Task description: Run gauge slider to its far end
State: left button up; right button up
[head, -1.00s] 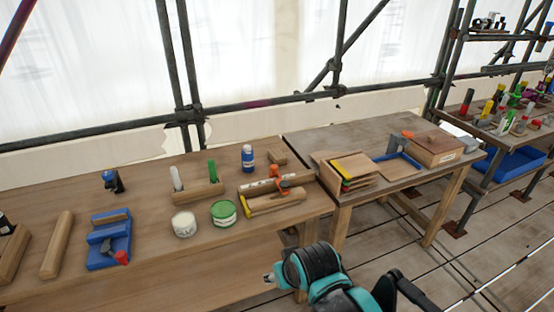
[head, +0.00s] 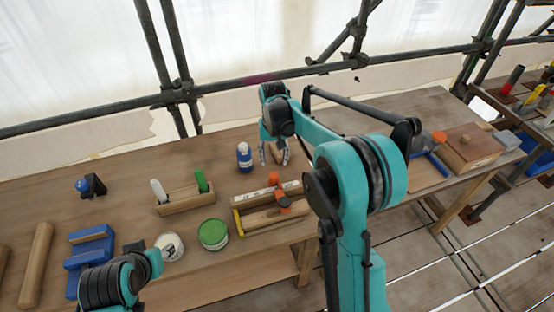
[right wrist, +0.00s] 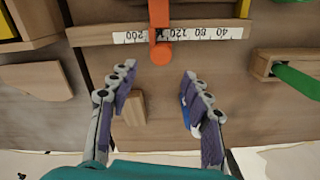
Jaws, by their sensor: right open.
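The gauge (head: 292,187) is a wooden strip with a white numbered scale, lying on the bench near its right end. Its orange slider (head: 274,179) also shows in the right wrist view (right wrist: 161,53), sitting on the scale just beside the 120 mark, between it and the 200 end. My right gripper (head: 274,155) is open and empty behind the gauge; in the right wrist view (right wrist: 155,95) its fingers point toward the slider, apart from it. A joint of my left arm shows at the lower left of the head view; its gripper does not.
A blue bottle (head: 244,158) stands close to my right gripper. A small wooden block (right wrist: 134,108) lies near the other finger. A wooden holder (head: 182,202) with white and green markers and a green-lidded tin (head: 213,234) stand left of the gauge.

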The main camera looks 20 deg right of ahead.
aim_at(274, 174)
notch_tip(274, 174, down, 7)
jog(key=shift+s+a+f+b, duration=0.1)
jog(key=shift+s+f+b, duration=0.1)
jog(key=shift+b, duration=0.95)
grip_shut()
